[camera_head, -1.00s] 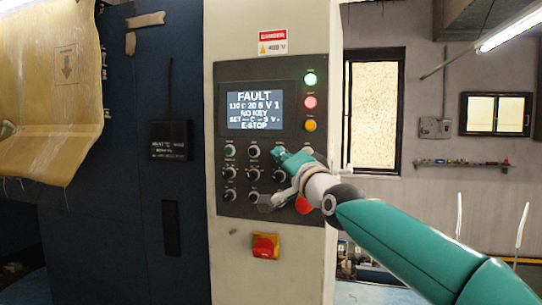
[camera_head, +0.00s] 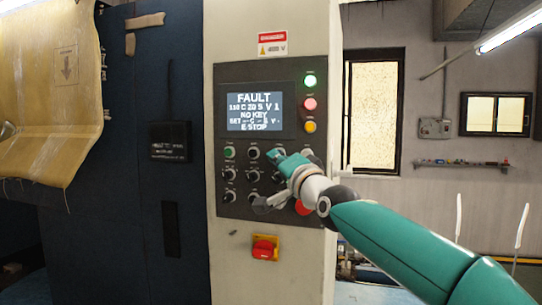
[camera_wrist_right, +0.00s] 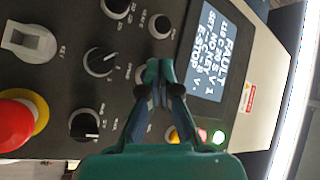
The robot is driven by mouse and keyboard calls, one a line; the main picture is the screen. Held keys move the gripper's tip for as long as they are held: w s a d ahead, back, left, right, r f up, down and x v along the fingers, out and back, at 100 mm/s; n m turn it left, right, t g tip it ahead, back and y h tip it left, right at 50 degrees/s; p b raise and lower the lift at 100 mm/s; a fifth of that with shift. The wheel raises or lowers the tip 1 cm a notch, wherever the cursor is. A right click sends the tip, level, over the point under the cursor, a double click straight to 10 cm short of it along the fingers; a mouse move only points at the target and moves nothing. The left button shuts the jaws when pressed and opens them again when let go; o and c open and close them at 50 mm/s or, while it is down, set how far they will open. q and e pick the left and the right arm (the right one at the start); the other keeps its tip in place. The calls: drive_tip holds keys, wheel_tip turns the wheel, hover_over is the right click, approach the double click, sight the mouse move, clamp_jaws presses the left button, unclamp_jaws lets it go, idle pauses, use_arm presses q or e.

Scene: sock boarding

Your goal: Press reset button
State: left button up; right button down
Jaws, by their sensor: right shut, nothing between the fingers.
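The control panel (camera_head: 240,205) on the pale cabinet has a top row of buttons under its screen. In the right wrist view a black button (camera_wrist_right: 160,26) stands in that row, with small lettering beside it that seems to read RESET. My right gripper (camera_head: 277,156) is shut and empty, its fingertips in front of the top row. In the wrist view its tips (camera_wrist_right: 160,70) are beside the black button and hide the panel behind them. I cannot tell whether they touch the panel. My left gripper cannot be made out.
The screen (camera_head: 261,111) shows FAULT, NO KEY and E-STOP. Several knobs, a grey key switch (camera_wrist_right: 25,40) and a red emergency stop (camera_wrist_right: 18,120) lie close to the gripper. Lit lamps (camera_head: 309,103) stand right of the screen. A red-and-yellow switch (camera_head: 264,248) is below.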

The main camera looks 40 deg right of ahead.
drive_tip(key=shift+w+a, duration=0.1)
drive_tip(key=shift+w, duration=0.1)
drive_tip(key=shift+w+d+r+b, duration=0.1)
drive_tip(key=shift+d+b, duration=0.25)
drive_tip(key=shift+d, duration=0.2)
idle(0.5)
idle(0.3)
drive_tip(key=shift+s+a+p, duration=0.15)
drive_tip(key=shift+a+p, duration=0.2)
drive_tip(key=shift+a, duration=0.2)
drive_tip(key=shift+s+a+p, duration=0.15)
drive_tip(key=shift+a+p, duration=0.15)
drive_tip(key=shift+a, duration=0.2)
drive_tip(key=shift+a, duration=0.1)
